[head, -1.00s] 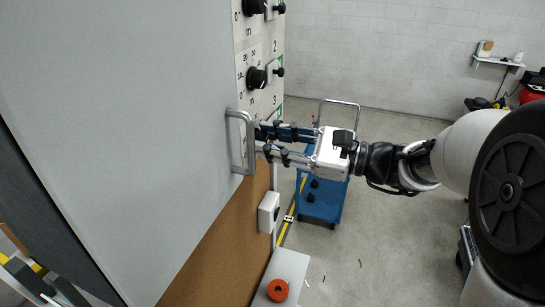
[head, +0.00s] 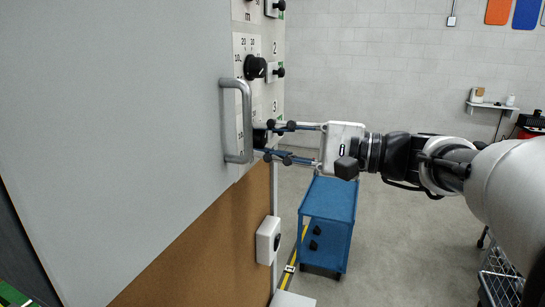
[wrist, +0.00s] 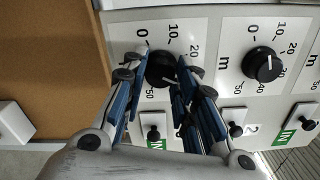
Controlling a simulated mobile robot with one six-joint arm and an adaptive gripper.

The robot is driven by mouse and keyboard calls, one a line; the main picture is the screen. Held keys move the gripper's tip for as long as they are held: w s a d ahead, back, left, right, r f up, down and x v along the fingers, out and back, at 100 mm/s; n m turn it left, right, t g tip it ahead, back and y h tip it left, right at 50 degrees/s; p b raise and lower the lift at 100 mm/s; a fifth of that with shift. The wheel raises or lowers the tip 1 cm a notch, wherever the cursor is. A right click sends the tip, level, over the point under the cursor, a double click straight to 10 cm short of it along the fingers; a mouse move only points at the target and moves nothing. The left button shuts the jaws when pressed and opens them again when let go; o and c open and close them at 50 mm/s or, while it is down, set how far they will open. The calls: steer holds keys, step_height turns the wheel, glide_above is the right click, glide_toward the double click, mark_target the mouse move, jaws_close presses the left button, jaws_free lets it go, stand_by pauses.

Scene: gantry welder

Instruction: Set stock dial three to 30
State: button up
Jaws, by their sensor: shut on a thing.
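Stock dial three is a black round knob (wrist: 160,68) on a white scale plate in the wrist view. Its scale shows 0, 10, 20 and 50; other marks are hidden behind my fingers. Its pointer cannot be read. My gripper (wrist: 163,66) has one finger on each side of the knob and is shut on it. In the head view my gripper (head: 265,140) reaches the panel from the right, just behind the door handle. Dial three is mostly hidden there.
Dial two (head: 255,67) sits above, and also shows in the wrist view (wrist: 263,64). A grey door handle (head: 240,120) stands out close to my fingertips. Small black switches (wrist: 235,130) line the panel. A blue cart (head: 328,215) stands behind my gripper.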

steer(key=shift+n+b, duration=0.55)
steer(key=shift+n, duration=0.05)
steer(key=o, duration=1.1)
steer(key=shift+d, duration=0.1)
steer(key=v, duration=1.1)
steer(key=shift+s+d, duration=0.15)
steer(key=shift+d, duration=0.25)
